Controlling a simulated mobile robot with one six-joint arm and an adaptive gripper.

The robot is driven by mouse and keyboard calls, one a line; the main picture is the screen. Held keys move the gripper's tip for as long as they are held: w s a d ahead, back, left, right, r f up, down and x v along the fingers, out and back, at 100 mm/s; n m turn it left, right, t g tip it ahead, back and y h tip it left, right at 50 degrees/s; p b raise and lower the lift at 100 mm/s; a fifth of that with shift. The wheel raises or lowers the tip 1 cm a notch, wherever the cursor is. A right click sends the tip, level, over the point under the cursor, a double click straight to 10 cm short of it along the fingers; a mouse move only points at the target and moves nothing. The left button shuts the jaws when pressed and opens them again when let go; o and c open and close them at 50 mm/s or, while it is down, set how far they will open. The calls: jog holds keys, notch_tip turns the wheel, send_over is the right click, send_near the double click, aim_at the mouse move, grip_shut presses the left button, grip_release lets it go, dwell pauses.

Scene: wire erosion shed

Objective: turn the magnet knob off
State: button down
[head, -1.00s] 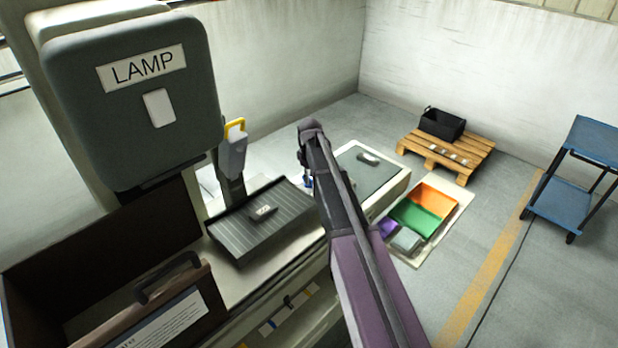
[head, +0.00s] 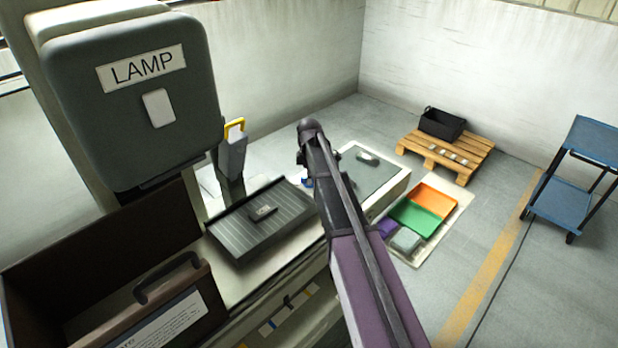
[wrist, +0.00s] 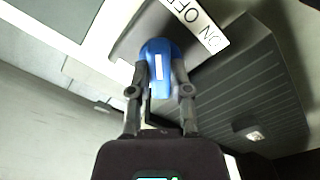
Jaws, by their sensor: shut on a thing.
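The magnet knob (wrist: 162,54) is blue with a white mark on it, at the top middle of the wrist view. My gripper (wrist: 160,74) is shut on it, one finger on each side. A white label (wrist: 197,24) with OFF and ON, upside down in this view, sits just beyond the knob. The knob is on the end of a dark grey ribbed magnet plate (wrist: 245,90). In the head view the plate (head: 240,237) lies on the machine table, and only a bit of blue (head: 305,181) shows beside my arm. My fingers are mostly hidden there.
A small dark block (head: 263,212) lies on the plate. A grey LAMP housing (head: 135,100) hangs over the left side. A brown open case (head: 150,308) stands front left. A grey-topped cabinet (head: 372,172) is behind my arm. A pallet (head: 447,155) and a blue cart (head: 570,195) stand farther right.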

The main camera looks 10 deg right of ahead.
jog(key=shift+s, duration=0.15)
jog(key=c, duration=0.6)
grip_release()
jog(key=shift+o, duration=0.2)
jog(key=shift+m, duration=0.5)
jog(key=m, duration=0.3)
jog(key=shift+m, duration=0.3)
jog(key=m, duration=0.5)
notch_tip(320, 180, up, 14)
jog(key=p, duration=1.4)
jog(key=s+f+m+b, duration=0.3)
jog(key=s, duration=1.2)
jog(key=s+f+m+b, duration=0.3)
jog(key=s+f+b, duration=0.1)
jog(key=s, duration=1.1)
jog(key=shift+d+f, duration=0.2)
jog(key=shift+d, duration=0.25)
